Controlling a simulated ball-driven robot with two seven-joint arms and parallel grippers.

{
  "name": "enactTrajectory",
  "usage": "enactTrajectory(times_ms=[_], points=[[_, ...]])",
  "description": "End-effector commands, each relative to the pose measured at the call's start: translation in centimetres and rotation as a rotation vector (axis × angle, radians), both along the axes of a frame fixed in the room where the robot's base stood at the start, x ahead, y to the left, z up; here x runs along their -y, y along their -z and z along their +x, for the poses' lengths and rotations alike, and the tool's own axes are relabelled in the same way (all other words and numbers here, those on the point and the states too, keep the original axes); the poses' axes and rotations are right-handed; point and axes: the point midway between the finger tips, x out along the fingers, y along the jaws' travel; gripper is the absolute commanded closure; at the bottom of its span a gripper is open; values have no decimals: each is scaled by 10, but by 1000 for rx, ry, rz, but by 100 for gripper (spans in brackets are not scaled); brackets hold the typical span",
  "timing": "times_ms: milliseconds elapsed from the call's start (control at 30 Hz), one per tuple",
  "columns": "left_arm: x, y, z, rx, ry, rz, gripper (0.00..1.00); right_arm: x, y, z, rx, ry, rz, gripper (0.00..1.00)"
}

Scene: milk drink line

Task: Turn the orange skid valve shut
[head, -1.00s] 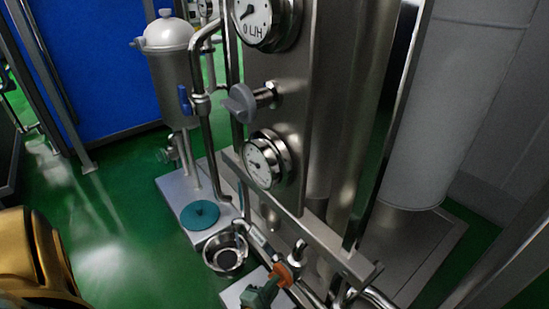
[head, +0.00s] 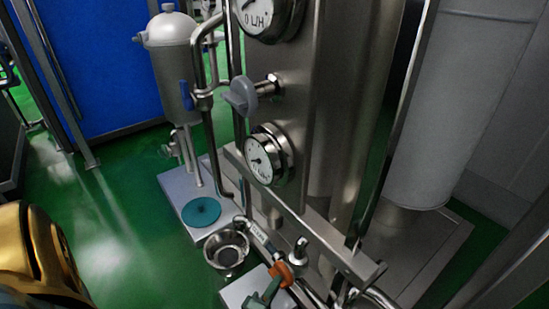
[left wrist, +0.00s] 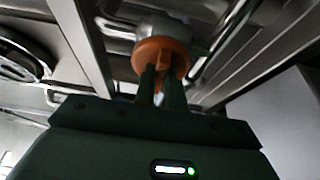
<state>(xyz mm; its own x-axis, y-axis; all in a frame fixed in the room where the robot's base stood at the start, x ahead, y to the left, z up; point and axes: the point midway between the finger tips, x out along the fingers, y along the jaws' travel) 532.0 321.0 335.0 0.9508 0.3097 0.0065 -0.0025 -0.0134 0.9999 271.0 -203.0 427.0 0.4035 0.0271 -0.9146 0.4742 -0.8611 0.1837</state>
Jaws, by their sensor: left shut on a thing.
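The orange skid valve (head: 282,272) sits low on the pipework at the bottom of the head view, beside a small tray. In the left wrist view its orange handle (left wrist: 160,50) is round with a raised grip bar, in front of a metal pipe fitting. My left gripper (head: 268,291) comes up from the bottom edge and is at the valve. In the left wrist view my left gripper's two dark fingers (left wrist: 162,80) are closed on the handle's bar and hide part of it. My right gripper is not in view.
A steel column with a gauge (head: 266,158) and a grey knob (head: 242,97) rises above the valve. A steel cup (head: 228,252) and a teal disc (head: 201,212) are to the left. A white-lidded vessel (head: 170,60) stands behind. Green floor is free at left.

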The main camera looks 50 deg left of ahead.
Motion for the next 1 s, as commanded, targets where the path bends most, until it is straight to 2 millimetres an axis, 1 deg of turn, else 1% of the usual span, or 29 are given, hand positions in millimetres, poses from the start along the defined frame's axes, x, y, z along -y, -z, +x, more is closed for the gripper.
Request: enactTrajectory(times_ms=[33,333,367,400,433,667,767,867,967,1000], points=[[1,2,-2,-7,3,3,100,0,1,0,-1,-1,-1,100],[1,3,-2,-8,4,4,100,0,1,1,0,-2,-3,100],[1,3,-2,-9,4,4,80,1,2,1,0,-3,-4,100],[1,3,-2,-9,3,4,69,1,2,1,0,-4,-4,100],[1,2,-2,-7,3,3,66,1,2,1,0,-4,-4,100],[0,1,-1,-4,2,2,66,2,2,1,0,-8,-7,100],[2,1,-4,-4,1,2,66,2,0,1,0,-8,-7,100],[5,-1,-16,-3,1,1,66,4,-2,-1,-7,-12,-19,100],[12,-2,-36,-2,1,0,66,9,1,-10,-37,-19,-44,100],[16,-2,-47,-3,1,-1,66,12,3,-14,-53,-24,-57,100]])
